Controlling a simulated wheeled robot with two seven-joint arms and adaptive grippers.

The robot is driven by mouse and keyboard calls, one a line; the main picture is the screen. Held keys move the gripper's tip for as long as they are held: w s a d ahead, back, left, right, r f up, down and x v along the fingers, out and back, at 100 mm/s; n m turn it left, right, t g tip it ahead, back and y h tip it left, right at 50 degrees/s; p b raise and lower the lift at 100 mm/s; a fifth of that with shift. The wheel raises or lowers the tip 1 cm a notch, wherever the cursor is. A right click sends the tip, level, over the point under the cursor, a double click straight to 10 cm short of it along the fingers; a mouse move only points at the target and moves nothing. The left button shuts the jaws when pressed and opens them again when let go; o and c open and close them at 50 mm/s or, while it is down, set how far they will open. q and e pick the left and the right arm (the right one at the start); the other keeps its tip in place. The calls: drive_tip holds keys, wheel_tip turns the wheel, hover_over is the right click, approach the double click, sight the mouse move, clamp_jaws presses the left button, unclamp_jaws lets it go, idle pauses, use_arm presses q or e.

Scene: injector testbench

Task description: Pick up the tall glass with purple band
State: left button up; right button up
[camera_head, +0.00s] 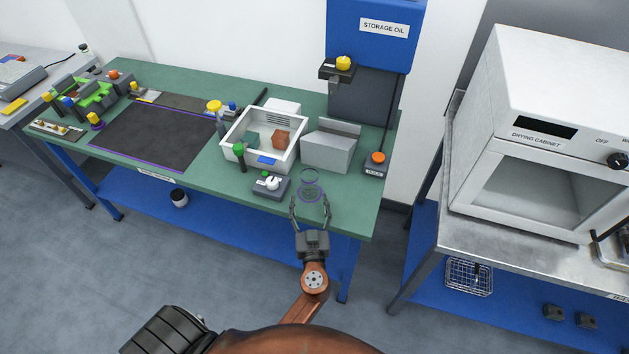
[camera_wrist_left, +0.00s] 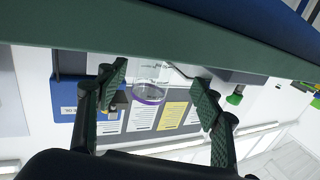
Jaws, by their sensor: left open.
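The tall glass with purple band (camera_head: 311,184) is clear and stands on the green bench near its front edge, right of the small grey device. In the left wrist view, which looks upside down, the glass (camera_wrist_left: 152,76) and its purple band (camera_wrist_left: 148,95) show between the finger pads. My left gripper (camera_head: 310,203) is open in front of the glass, its fingertips pointing toward it, one to each side. In the left wrist view the gripper (camera_wrist_left: 163,88) has a wide gap between its pads and holds nothing. My right gripper is not in view.
A small grey device with a white knob (camera_head: 271,185) stands close left of the glass. A grey angled box (camera_head: 330,147) is behind it, and a white bin (camera_head: 240,157) is further left. An orange-topped hold unit (camera_head: 376,163) stands to the right. Bare bench lies right of the glass.

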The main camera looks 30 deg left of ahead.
sight(310, 192)
use_arm(q)
drive_tip(key=shift+w+a+r, duration=0.1)
drive_tip(key=shift+w+a, duration=0.2)
drive_tip(key=shift+w, duration=0.15)
drive_tip(key=x, duration=0.2)
drive_tip(key=p+x, duration=0.1)
drive_tip(key=x, duration=0.2)
drive_tip(key=shift+w+d+r, duration=0.15)
drive_tip(key=shift+w+d, duration=0.05)
drive_tip(key=shift+w, duration=0.05)
drive_tip(key=shift+w+a, duration=0.2)
drive_tip(key=shift+c, duration=0.7)
drive_tip(key=c, duration=1.1)
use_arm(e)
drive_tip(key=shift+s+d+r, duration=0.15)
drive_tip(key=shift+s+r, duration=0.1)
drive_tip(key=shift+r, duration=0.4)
